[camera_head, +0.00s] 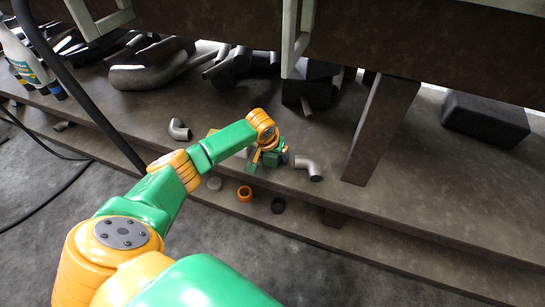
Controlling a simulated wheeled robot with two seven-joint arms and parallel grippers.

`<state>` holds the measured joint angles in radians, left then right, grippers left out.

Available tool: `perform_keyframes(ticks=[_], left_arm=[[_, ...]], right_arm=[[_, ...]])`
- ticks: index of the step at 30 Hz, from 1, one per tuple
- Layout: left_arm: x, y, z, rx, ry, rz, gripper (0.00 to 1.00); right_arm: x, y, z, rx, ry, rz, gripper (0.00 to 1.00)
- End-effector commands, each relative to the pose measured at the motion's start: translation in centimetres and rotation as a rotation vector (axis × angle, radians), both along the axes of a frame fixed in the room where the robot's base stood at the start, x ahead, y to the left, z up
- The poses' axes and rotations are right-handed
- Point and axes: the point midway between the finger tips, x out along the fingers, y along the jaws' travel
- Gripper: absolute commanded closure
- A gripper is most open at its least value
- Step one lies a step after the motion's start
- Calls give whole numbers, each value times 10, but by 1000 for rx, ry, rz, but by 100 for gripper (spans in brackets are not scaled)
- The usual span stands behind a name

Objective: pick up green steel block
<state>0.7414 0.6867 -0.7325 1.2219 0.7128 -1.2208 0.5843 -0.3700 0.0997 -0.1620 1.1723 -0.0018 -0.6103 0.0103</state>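My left arm comes in from the lower left and reaches over the low shelf. My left gripper (266,160) is at its far end, small and pointing down close to the shelf top. Its fingers are too small and dark to tell whether they are open or shut. I cannot make out a green steel block apart from the green parts of my arm and gripper; it may be hidden there. My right gripper is not in view.
A grey pipe elbow (309,168) lies just right of the gripper, another elbow (179,130) to the left. An orange ring (244,194) and a dark ring (278,205) lie near the shelf's front. A slanted post (380,130) stands right. A black block (486,120) lies far right.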

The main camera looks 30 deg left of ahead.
Motion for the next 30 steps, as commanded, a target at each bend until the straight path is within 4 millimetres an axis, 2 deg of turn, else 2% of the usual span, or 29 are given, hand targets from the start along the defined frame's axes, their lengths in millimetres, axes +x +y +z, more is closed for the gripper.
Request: perform_keyframes(ticks=[1,6,9,23,26,30], left_arm=[[0,0,0,0,0,0,30],[0,0,0,0,0,0,76],[0,0,0,0,0,0,100],[1,0,5,0,-3,1,100],[1,0,15,0,-4,1,100],[1,0,39,0,-5,-1,100]], right_arm=[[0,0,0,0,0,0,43],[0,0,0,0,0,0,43],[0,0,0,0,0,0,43],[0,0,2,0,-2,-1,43],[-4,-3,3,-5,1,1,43],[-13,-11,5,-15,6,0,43]])
